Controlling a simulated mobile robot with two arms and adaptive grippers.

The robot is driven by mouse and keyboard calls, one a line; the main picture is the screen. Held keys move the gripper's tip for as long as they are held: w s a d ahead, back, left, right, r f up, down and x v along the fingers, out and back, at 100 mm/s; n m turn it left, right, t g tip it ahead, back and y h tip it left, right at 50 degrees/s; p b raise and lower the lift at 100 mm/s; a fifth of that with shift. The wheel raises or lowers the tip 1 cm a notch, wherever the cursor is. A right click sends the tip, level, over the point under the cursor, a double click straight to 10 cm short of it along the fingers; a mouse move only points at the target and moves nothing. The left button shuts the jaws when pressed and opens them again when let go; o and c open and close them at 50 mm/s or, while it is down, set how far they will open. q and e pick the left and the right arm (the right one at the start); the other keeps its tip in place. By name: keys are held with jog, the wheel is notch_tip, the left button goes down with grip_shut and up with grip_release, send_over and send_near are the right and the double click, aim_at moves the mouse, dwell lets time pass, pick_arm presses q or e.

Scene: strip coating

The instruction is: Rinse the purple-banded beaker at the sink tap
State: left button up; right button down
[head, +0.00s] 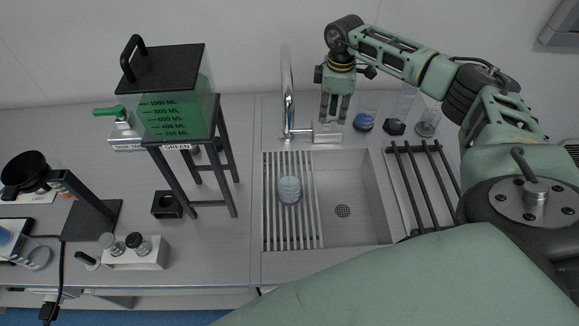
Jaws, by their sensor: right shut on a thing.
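A clear beaker (289,190) with a pale bluish band stands on the slatted rack over the left part of the sink; I cannot be sure that its band is purple. The silver tap (289,105) rises behind the sink, with a side lever (327,138) reaching right from its base. My right gripper (334,120) points down at the lever's end, behind the sink, with its fingers shut on it. The fingertips partly hide the lever. No water stream is visible. My left gripper is not in view.
The sink basin (367,200) is empty, with a drain. Several vessels, including a blue-banded one (364,122), stand behind it. A black-barred rack (405,190) lies right. A green-liquid tank (178,105) on a black stand and a white holder (135,258) stand left.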

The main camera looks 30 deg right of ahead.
jog(key=n, duration=0.3)
jog(key=shift+w+r, duration=0.15)
jog(key=shift+w, duration=0.15)
jog(key=c, duration=1.6)
grip_release()
jog(key=shift+d, duration=0.1)
notch_tip(320, 180, up, 3)
jog(key=p, duration=0.2)
jog(key=shift+s+p, duration=0.1)
jog(key=shift+p, duration=0.2)
notch_tip(320, 180, up, 12)
jog(key=shift+f, duration=0.1)
